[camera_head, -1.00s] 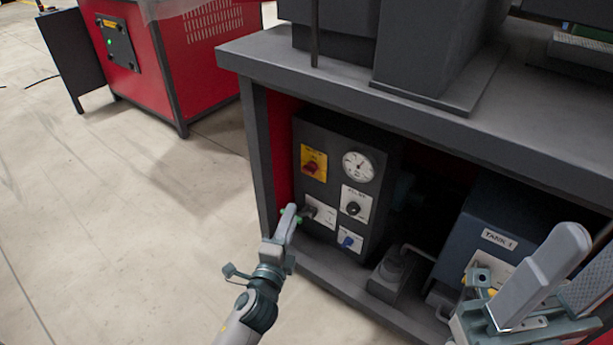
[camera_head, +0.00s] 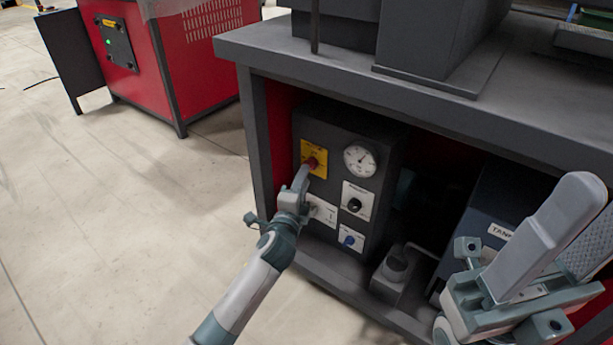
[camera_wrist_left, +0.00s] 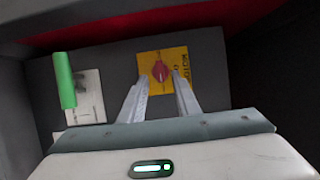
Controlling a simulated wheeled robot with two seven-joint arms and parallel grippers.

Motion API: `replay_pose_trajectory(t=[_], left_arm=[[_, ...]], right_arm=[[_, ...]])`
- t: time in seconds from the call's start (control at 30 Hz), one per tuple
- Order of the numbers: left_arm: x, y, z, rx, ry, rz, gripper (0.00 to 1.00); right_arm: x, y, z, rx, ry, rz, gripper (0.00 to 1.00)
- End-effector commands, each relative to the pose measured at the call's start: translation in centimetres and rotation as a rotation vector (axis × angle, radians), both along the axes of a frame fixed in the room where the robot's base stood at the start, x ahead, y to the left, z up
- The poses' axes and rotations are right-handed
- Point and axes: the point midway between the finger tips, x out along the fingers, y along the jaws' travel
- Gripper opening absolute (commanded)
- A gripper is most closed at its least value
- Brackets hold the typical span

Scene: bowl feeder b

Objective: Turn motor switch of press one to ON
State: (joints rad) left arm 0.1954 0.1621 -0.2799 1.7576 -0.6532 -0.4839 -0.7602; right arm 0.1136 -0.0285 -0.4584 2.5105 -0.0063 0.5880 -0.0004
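The motor switch is a red knob (camera_head: 312,163) on a yellow plate (camera_head: 318,150) at the upper left of the dark control panel (camera_head: 337,127). My left gripper (camera_head: 303,174) is just in front of it in the head view and covers part of it. In the left wrist view, the red knob (camera_wrist_left: 160,70) lies ahead of the gap between the two spread fingers (camera_wrist_left: 160,88). Whether the fingertips touch it, I cannot tell.
The panel also holds a round gauge (camera_head: 360,160), a black knob (camera_head: 354,205) and a blue knob (camera_head: 349,240). A green bar (camera_wrist_left: 65,80) stands out beside the left fingers. The bench top (camera_head: 300,62) overhangs the panel. Open floor lies left.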

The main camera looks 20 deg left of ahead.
Motion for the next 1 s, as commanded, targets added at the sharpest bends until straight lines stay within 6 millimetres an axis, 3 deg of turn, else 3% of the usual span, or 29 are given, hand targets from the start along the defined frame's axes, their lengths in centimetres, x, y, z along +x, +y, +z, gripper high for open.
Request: replay_pose_trajectory(t=[0.1, 0.3, 0.7, 0.83, 1.0], left_arm=[[1.8, 0.1, -0.2, 0.0, -0.001, 0.0, 0.3], [3.4, 0.1, -0.1, 0.0, 0.0, 0.0, 0.3], [3.9, 0.2, 0.0, -0.001, 0.0, 0.0, 0.3], [3.9, 0.2, 0.0, -0.001, 0.0, 0.0, 0.02], [3.9, 0.2, 0.0, -0.001, 0.0, 0.0, 0.02]], right_arm=[[-0.2, 0.5, 0.1, 0.0, -0.022, 0.017, 0.48], [-0.5, 1.2, 0.8, 0.006, -0.045, 0.038, 0.48], [-0.5, 1.3, 1.1, 0.003, -0.053, 0.042, 0.48], [-0.5, 1.3, 1.0, 0.002, -0.05, 0.041, 0.48], [-0.5, 1.3, 1.0, 0.002, -0.05, 0.04, 0.48]])
